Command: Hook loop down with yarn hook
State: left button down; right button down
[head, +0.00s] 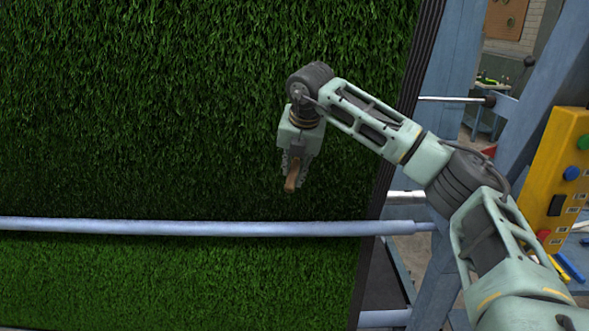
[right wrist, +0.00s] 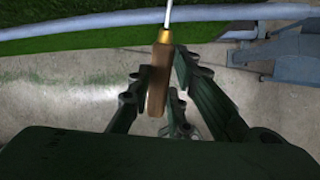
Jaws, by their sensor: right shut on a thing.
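The yarn hook (right wrist: 159,80) has a wooden handle, a brass-coloured collar and a thin metal shank. My right gripper (right wrist: 160,72) is shut on its handle. In the head view the right gripper (head: 293,172) hangs in front of the turf, above the horizontal bar, with the brown handle (head: 291,184) between its fingers. The hook's tip is out of frame in the right wrist view and cannot be made out in the head view. The green turf (head: 150,110) hangs as an upright sheet. I cannot make out any raised loop on it. My left gripper is not in view.
A pale blue horizontal bar (head: 190,227) crosses in front of the turf below the gripper. A blue frame (head: 450,110) stands at the right. A yellow control box (head: 552,175) with buttons is at the far right, beside my right arm.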

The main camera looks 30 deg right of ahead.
aim_at(293, 182)
jog(key=shift+p+v, duration=0.45)
jog(key=shift+v, duration=0.75)
jog(key=shift+w, duration=0.15)
jog(key=shift+f, duration=0.1)
jog(key=shift+a+f+b, duration=0.15)
jog(key=shift+b, duration=0.25)
jog(key=s+b, duration=0.1)
jog(key=s+a+b, duration=0.1)
jog(key=s+f+b, duration=0.1)
jog(key=shift+s+a, duration=0.15)
jog(key=shift+a, duration=0.25)
jog(key=s, duration=0.1)
jog(key=s+a+b, duration=0.2)
jog(key=shift+s+f, duration=0.15)
jog(key=shift+f, duration=0.2)
